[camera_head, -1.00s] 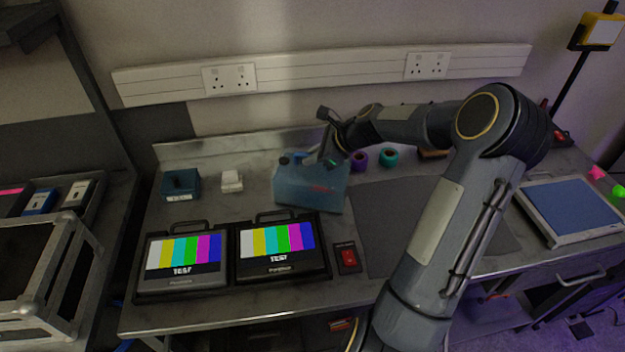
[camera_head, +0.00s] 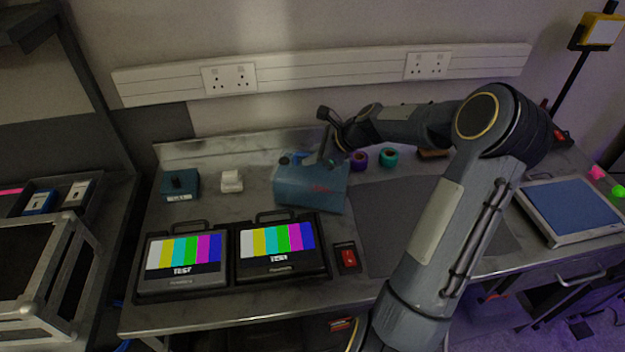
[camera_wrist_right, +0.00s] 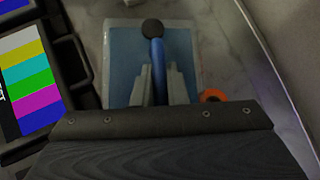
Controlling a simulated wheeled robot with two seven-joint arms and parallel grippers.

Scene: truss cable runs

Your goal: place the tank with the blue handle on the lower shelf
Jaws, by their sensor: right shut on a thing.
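The tank (camera_head: 311,189) is a translucent blue container with a dark cap and a blue handle (camera_head: 297,158). It stands on the metal workbench behind the right-hand test monitor. My right gripper (camera_head: 328,158) reaches down to the tank's top from the right. In the right wrist view, the fingers (camera_wrist_right: 157,86) are shut on the blue handle (camera_wrist_right: 158,68), one on each side, with the tank (camera_wrist_right: 125,55) below. Whether the tank's base touches the bench is hard to tell. My left gripper is not in view. No lower shelf can be clearly made out.
Two monitors with colour bars (camera_head: 180,252) (camera_head: 277,248) stand in front of the tank, with a red switch box (camera_head: 347,257) beside them. Purple (camera_head: 359,159) and teal (camera_head: 389,157) tape rolls sit to the right. A grey mat (camera_head: 385,225) lies clear.

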